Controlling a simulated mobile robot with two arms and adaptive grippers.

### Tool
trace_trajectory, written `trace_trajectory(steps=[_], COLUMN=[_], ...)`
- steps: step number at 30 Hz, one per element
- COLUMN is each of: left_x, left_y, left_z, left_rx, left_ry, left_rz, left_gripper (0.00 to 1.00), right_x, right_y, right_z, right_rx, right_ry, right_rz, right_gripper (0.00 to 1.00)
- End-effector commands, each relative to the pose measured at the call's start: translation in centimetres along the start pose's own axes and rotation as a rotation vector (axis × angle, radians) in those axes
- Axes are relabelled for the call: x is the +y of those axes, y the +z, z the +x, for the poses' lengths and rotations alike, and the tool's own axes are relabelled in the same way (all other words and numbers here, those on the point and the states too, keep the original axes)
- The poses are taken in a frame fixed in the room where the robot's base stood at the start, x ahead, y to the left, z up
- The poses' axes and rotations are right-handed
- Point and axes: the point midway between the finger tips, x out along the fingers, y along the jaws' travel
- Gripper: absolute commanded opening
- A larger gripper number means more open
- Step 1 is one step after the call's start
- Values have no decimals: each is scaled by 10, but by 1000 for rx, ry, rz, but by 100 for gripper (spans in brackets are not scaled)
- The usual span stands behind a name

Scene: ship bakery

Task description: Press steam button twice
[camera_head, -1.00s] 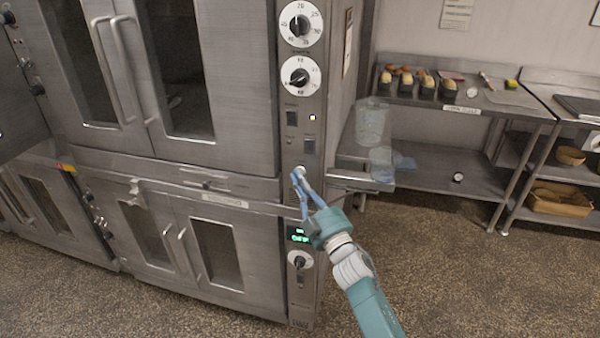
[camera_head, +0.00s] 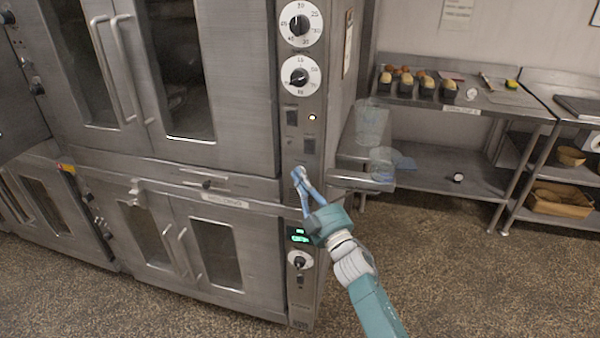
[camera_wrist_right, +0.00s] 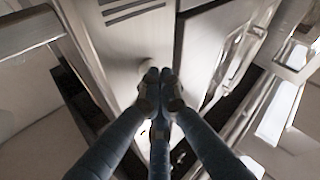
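The oven's control panel (camera_head: 300,145) is a narrow upright metal strip with dials, switches and a small lit lamp (camera_head: 312,117). My right gripper (camera_head: 298,173) is at the panel's middle, below the switches. Its blue fingers are closed together with nothing seen between them. In the right wrist view, the fingertips (camera_wrist_right: 158,76) meet right by a small pale round button (camera_wrist_right: 150,68) on the metal face. The fingertips partly cover it, and I cannot tell whether they touch it or whether it is pushed in. Its label cannot be read. My left gripper is not in view.
A metal ledge (camera_head: 360,181) juts out right of the panel, close to my right gripper, with clear containers (camera_head: 372,124) above it. A green display (camera_head: 299,237) and a lower dial (camera_head: 299,260) are below. Shelves with bread tins (camera_head: 427,88) stand at the back right.

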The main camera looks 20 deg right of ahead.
Motion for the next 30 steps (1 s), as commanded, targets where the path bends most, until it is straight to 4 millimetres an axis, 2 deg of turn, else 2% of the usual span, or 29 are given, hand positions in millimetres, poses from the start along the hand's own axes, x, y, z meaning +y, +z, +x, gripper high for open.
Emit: trace_trajectory(steps=[11, 21, 30], left_x=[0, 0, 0], left_y=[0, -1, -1], left_z=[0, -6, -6], left_rx=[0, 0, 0], left_ry=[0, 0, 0], left_rz=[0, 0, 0], left_gripper=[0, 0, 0], right_x=[1, -6, -7], right_y=[0, -7, -8], right_z=[0, -10, -10], right_rx=[0, 0, 0], right_ry=[1, 0, 0], right_rz=[-1, 0, -1], right_gripper=[0, 0, 0])
